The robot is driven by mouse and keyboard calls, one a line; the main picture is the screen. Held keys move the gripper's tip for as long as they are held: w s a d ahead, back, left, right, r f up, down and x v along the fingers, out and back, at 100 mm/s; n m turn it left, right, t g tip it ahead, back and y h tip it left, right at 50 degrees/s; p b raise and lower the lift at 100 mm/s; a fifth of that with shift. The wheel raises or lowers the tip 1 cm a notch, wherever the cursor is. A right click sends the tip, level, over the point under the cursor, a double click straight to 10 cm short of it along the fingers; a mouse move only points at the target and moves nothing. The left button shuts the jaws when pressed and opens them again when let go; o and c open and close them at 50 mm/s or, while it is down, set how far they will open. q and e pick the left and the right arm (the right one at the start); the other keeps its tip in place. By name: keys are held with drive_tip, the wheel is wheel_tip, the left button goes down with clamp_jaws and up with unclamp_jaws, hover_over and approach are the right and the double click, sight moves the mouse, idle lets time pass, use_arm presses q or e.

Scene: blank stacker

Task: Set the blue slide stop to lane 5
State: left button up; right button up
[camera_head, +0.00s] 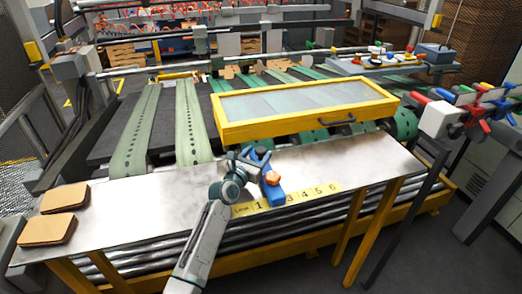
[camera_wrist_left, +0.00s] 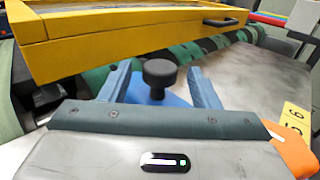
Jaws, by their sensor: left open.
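The blue slide stop (camera_head: 277,195) sits on the metal table at the yellow lane scale (camera_head: 318,192), covering the place between 1 and 3. An orange part (camera_head: 272,176) shows on it, and orange also shows at the right edge in the left wrist view (camera_wrist_left: 292,150). In that view a black knob (camera_wrist_left: 160,76) stands on a blue base (camera_wrist_left: 168,99). My left gripper (camera_wrist_left: 158,70) is open, with its fingers on either side of the knob and visible gaps. In the head view my left gripper (camera_head: 259,157) partly hides the stop. My right gripper is not in view.
A yellow-framed clear cover (camera_head: 305,105) with a black handle stands just behind the stop. Brown blank stacks (camera_head: 48,229) lie at the table's left end. Green belts (camera_head: 190,125) run behind. Red and blue clamps (camera_head: 470,110) are at the right. The table right of the stop is clear.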

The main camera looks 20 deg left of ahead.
use_arm(q)
drive_tip(key=shift+w+d+f, duration=0.15)
drive_tip(key=shift+w, duration=0.7)
drive_tip(key=shift+w+d, duration=0.1)
drive_tip(key=shift+w, duration=0.4)
drive_tip(key=shift+s+r, duration=0.1)
drive_tip(key=shift+r, duration=0.1)
